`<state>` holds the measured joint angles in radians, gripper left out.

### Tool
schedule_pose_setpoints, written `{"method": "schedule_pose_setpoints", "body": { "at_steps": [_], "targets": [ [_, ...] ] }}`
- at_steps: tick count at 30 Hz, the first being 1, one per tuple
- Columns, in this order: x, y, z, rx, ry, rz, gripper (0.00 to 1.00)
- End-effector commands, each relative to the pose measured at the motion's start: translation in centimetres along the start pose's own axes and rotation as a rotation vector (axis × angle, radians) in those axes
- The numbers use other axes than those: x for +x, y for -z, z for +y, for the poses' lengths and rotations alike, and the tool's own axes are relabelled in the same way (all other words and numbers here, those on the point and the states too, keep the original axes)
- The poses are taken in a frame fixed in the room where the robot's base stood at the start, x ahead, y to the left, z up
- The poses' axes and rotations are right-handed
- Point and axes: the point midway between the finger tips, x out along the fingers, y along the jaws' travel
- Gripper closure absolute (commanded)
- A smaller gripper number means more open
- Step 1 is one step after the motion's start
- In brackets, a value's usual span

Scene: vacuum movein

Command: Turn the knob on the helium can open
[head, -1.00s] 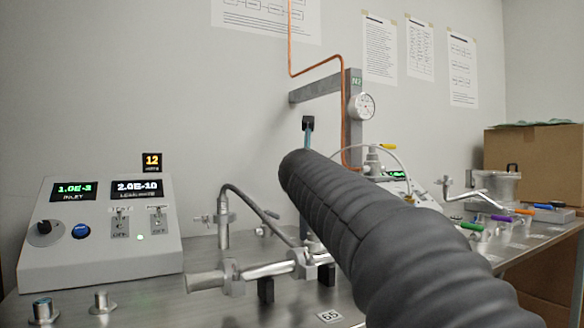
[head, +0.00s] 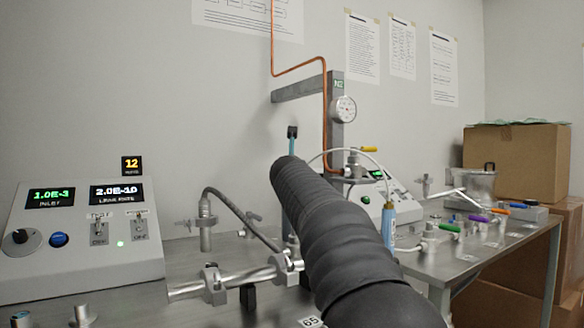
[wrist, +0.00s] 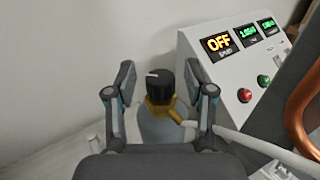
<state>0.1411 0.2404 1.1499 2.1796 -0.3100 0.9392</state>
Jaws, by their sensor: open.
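The helium can (wrist: 158,128) shows in the wrist view as a grey cylinder with a brass-coloured collar (wrist: 163,108). On top is a round black knob (wrist: 160,86) with a white mark pointing to the left. My gripper (wrist: 167,82) is open, with one finger on each side of the knob. Gaps show between the knob and both fingers, so neither appears to touch it. The lower part of the can is hidden by my gripper. In the head view my dark sleeved arm hides the can and most of my gripper.
A control box (wrist: 238,75) reading OFF stands right of the can, close to my right finger. A white hose (wrist: 250,140) and a copper pipe (wrist: 302,110) are at the right.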

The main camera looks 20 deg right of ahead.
Motion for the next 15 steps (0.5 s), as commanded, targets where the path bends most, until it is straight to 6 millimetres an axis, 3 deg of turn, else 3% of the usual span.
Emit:
{"method": "schedule_pose_setpoints", "body": {
  "at_steps": [6,12,15],
  "targets": [
    [0.01,0.02,-0.01,0.000,0.000,0.000,0.49],
    [-0.01,0.01,0.00,0.000,0.000,0.000,0.99],
    [-0.01,0.01,0.01,0.000,0.000,0.000,1.00]
  ]
}}
